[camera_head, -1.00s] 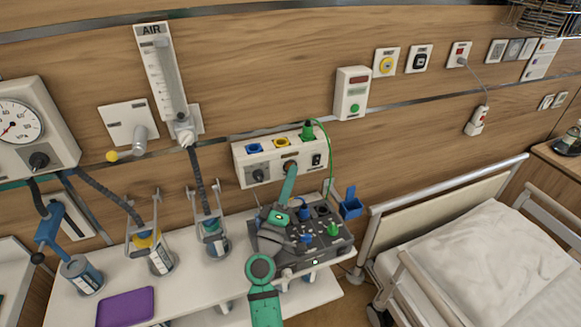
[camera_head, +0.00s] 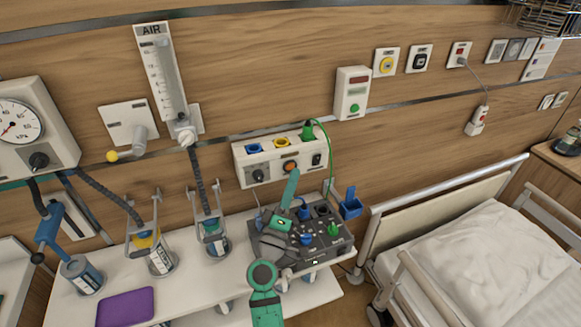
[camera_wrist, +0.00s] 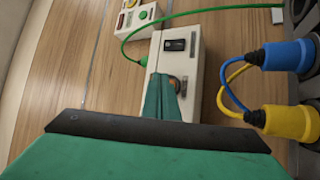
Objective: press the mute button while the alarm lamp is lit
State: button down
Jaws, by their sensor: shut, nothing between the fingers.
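A white wall box (camera_head: 243,166) carries a dark knob (camera_head: 258,175), a round orange piece (camera_head: 290,167) with a dark surround and a black rocker switch (camera_head: 317,159). The orange piece looks bright; I cannot read a label telling whether it is the alarm lamp or the mute button. A second wall box (camera_head: 341,101) has a dark red window (camera_head: 354,91) and a green round button (camera_head: 354,108). My gripper (camera_head: 294,174) is shut and empty, its tips just below the orange piece.
A grey device (camera_head: 330,252) with coloured knobs stands under my gripper on the white shelf (camera_head: 190,285). A green cable (camera_head: 328,150) loops from the box's right end. Hoses and canisters stand to the left; a bed (camera_head: 480,260) is at the right.

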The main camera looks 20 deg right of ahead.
jog(key=shift+s+d, duration=0.2)
jog(key=shift+s, duration=2.25)
